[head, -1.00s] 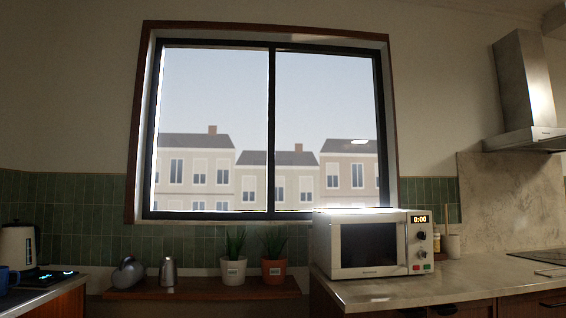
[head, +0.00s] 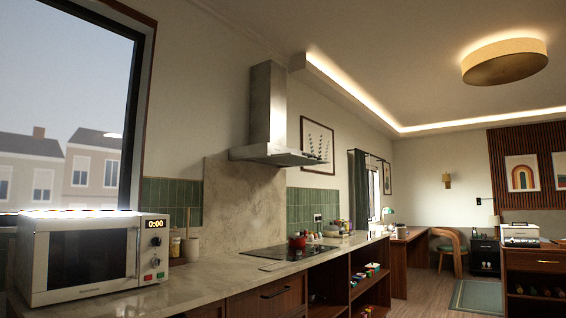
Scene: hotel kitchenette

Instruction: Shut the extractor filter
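The steel extractor hood (head: 268,120) hangs on the wall in the middle of the head view, above the dark hob (head: 290,251). Its lower canopy (head: 278,155) is seen from the side and slightly below. The filter on its underside cannot be made out clearly, so I cannot tell how it stands. My gripper is not in view.
A white microwave (head: 88,257) stands on the stone counter (head: 195,280) at the left. A red pot (head: 297,243) is near the hob. Open shelves (head: 370,288) are below the counter. Open floor (head: 425,292) lies at the right, near a desk and chair (head: 457,247).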

